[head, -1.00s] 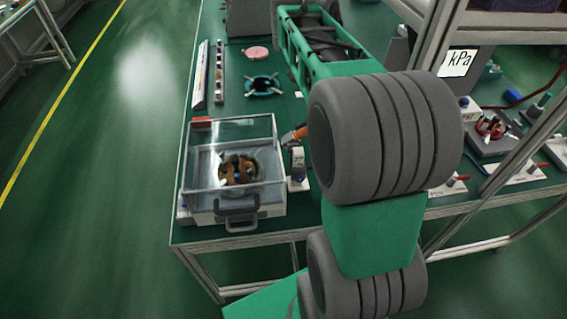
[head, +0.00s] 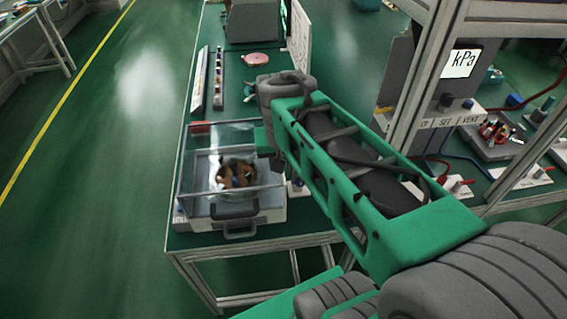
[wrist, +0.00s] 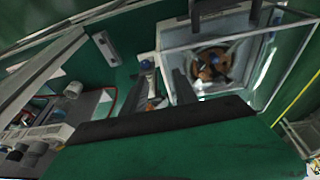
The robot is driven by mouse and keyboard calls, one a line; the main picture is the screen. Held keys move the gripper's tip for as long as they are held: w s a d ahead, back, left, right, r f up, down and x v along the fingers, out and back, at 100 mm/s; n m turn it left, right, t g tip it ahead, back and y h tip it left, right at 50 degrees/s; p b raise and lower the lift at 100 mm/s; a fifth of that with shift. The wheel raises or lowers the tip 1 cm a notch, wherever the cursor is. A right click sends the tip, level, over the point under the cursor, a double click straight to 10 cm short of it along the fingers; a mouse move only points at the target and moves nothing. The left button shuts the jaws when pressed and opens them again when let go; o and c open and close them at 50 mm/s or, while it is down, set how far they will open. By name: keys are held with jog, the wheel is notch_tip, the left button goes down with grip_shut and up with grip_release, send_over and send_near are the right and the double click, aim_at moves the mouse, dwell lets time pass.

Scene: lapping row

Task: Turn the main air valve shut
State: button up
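My gripper (wrist: 160,78) shows in the wrist view as two dark fingers spread apart, with a gap between them. A small white fitting with a blue knob (wrist: 146,66) stands at the left fingertip, with an orange part (wrist: 152,102) nearer the camera between the fingers. I cannot tell whether the fingers touch it. In the head view my arm mostly covers this fitting; a white and blue bit (head: 297,189) shows beside the clear-lidded box. No label shows which one is the main air valve.
The clear-lidded box (head: 232,205) with a front handle sits at the bench's near left corner, close to my gripper; it also shows in the wrist view (wrist: 215,60). The left floor is clear.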

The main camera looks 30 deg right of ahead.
dwell(0.3)
notch_tip(320, 180, up, 11)
jog(key=m+g+h+p, duration=0.3)
jog(key=m+g+p, duration=0.3)
jog(key=m+p, duration=0.8)
send_over(385, 111)
jog(key=w+a+b, duration=0.1)
jog(key=w+a, duration=0.1)
jog(key=w, duration=0.1)
jog(key=m, duration=0.1)
jog(key=b+x, duration=0.1)
jog(key=x, duration=0.1)
jog(key=b+x, duration=0.1)
jog(key=x, duration=0.2)
jog(key=b+x, duration=0.2)
jog(key=shift+a+f, duration=0.15)
jog(key=shift+f, duration=0.35)
jog(key=shift+c, duration=0.6)
grip_shut()
